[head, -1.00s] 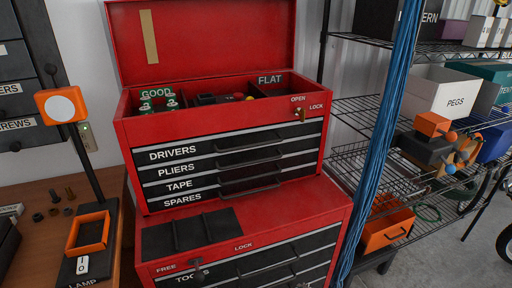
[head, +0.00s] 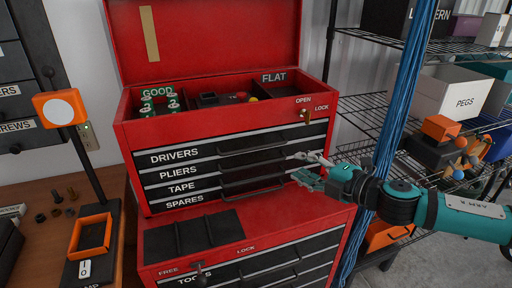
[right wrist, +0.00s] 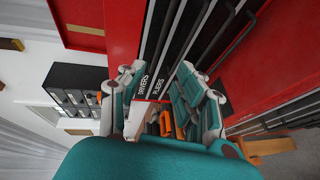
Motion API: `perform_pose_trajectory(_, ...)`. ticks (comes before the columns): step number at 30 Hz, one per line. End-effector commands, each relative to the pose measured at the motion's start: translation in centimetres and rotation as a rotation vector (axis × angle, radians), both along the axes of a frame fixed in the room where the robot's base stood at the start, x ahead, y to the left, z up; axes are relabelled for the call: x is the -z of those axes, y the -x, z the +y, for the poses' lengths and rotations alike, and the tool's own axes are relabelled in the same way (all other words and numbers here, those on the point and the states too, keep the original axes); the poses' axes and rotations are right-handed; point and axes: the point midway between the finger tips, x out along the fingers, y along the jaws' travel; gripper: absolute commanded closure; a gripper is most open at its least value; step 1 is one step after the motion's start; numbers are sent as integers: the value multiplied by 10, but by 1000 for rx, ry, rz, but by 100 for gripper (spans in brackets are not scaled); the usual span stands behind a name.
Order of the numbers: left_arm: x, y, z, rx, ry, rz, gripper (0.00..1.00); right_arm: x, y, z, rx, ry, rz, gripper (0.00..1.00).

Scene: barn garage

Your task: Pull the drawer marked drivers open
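The drivers drawer (head: 202,152) is the top black drawer of the red upper tool chest (head: 128,128) in the head view. It looks shut, level with the drawers below it. Its dark bar handle (head: 252,149) runs along its front. My right gripper (head: 308,169) is open and empty, in front of the chest's right side, right of the handles and apart from them. In the right wrist view the drivers label (right wrist: 144,86) shows sideways between the spread fingers (right wrist: 160,92). My left gripper is not in view.
A brass key (head: 305,116) sits by the open and lock marks; its setting is unclear. Blue cables (head: 392,110) hang behind my right arm, before a wire shelf (head: 365,112). A workbench with an orange lamp (head: 60,108) stands left. A lower red chest (head: 325,220) juts out below.

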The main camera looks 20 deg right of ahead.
Motion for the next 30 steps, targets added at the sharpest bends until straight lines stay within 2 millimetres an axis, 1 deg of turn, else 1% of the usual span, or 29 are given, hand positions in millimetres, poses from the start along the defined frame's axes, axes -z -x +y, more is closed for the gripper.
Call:
perform_pose_trajectory(1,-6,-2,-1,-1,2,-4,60,-3,-4,2,0,-3,-2,67)
perform_pose_trajectory(5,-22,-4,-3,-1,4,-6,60,-3,-21,11,-2,-8,0,67)
perform_pose_trajectory(9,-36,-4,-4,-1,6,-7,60,2,-48,24,-2,-7,-2,67)
perform_pose_trajectory(14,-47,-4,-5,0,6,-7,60,10,-80,39,-1,-4,-1,67)
perform_pose_trajectory(18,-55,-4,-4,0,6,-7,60,17,-107,51,-1,-1,0,67)
perform_pose_trajectory(24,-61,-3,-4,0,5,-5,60,25,-137,64,0,-2,0,67)
perform_pose_trajectory(30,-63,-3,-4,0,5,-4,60,30,-151,70,1,0,1,67)
